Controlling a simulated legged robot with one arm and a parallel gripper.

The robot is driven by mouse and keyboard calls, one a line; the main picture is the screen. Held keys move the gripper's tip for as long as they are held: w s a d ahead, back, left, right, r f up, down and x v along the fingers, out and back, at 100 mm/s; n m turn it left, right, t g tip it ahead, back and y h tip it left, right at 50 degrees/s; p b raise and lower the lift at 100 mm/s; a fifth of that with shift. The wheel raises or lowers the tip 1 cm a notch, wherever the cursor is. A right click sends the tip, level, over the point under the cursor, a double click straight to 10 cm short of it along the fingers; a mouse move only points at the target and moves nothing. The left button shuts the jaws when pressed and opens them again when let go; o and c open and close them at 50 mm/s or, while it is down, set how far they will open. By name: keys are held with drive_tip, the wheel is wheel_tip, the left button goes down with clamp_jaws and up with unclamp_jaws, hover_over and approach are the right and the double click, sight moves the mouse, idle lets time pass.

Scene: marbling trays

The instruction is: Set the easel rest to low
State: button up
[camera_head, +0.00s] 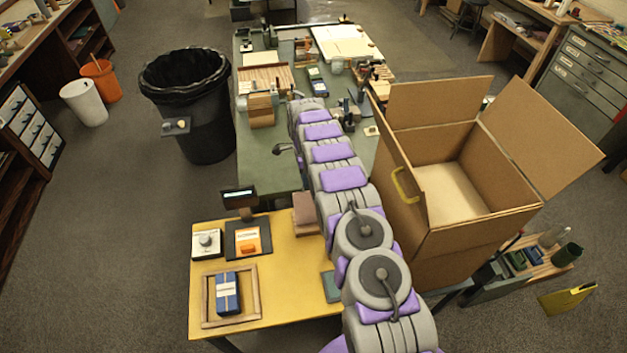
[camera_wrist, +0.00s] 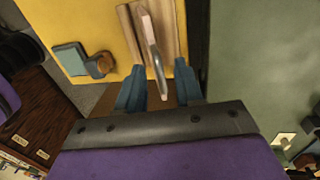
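In the wrist view a light wooden board (camera_wrist: 178,22) at the top centre carries a thin grey arm with a pale upper end (camera_wrist: 153,50). This looks like the easel rest, but I cannot tell its setting. My gripper (camera_wrist: 158,94) has its two blue fingers apart, one on each side of the arm's lower end, with visible gaps between. I cannot tell whether either finger touches it. In the head view my gripper is not visible and my own arm runs up the middle. A brown block (camera_head: 308,213) is partly behind my arm there; I cannot tell if it is the same thing.
A yellow table (camera_head: 212,290) holds a framed blue box (camera_head: 227,293), a dial box (camera_head: 207,243) and an orange switch panel (camera_head: 249,240). A green bench (camera_head: 262,170) adjoins it. An open cardboard box (camera_head: 470,225) stands right; a black bin (camera_head: 205,125) stands left.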

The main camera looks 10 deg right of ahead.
drive_tip(key=shift+a+f, duration=0.1)
drive_tip(key=shift+f, duration=0.25)
drive_tip(key=shift+c, duration=0.2)
clamp_jaws()
idle(1.0)
